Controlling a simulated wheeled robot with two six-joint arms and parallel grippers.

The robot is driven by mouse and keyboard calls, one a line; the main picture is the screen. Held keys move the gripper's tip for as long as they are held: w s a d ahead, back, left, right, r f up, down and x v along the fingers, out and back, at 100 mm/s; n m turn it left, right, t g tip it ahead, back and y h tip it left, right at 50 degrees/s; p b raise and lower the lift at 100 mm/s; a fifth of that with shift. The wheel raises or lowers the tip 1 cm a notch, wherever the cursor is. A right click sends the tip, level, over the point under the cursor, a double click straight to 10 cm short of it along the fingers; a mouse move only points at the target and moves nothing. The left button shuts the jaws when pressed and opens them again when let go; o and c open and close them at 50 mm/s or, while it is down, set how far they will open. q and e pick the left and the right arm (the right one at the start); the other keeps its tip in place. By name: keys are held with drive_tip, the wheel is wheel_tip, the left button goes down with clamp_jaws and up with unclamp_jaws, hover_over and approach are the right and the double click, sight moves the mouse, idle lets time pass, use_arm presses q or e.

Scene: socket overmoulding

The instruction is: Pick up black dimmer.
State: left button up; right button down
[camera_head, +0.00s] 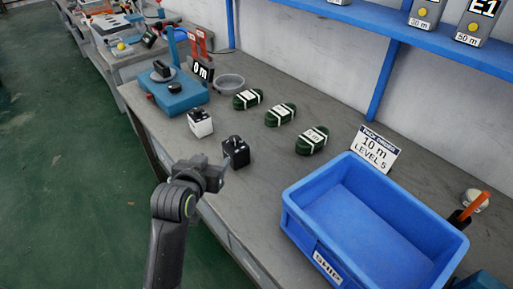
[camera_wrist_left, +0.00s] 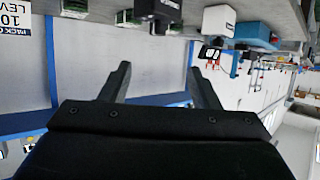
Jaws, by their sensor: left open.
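The black dimmer (camera_head: 236,152) stands on the grey bench near its front edge, a small black block with a knob on top. It also shows at the top of the left wrist view (camera_wrist_left: 158,9), where the picture is upside down. My left gripper (camera_head: 219,178) is just in front of and below the dimmer in the head view, apart from it as far as I can tell. In the left wrist view its two fingers (camera_wrist_left: 158,74) are spread with nothing between them. My right gripper is not in view.
A white dimmer (camera_head: 200,122) stands close to the left. Several green cable coils (camera_head: 281,114) lie behind. A blue bin (camera_head: 296,207) stands to the right, with a "10 m LEVEL 5" sign (camera_head: 375,150) behind it. A blue machine (camera_head: 178,95) and grey bowl (camera_head: 230,83) are farther back.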

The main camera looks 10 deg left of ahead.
use_arm(q)
approach(232, 143)
drive_tip(key=w, duration=0.4)
drive_tip(key=shift+w+d+f, duration=0.1)
drive_tip(key=shift+w+f, duration=0.7)
drive_tip(key=shift+w, duration=0.25)
drive_tip(key=shift+w+f, duration=0.8)
drive_tip(key=shift+w, duration=0.25)
drive_tip(key=shift+w+f, duration=0.3)
drive_tip(key=shift+w, duration=0.25)
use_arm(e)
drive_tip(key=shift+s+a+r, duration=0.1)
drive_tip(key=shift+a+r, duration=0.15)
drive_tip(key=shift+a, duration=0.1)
use_arm(q)
clamp_jaws()
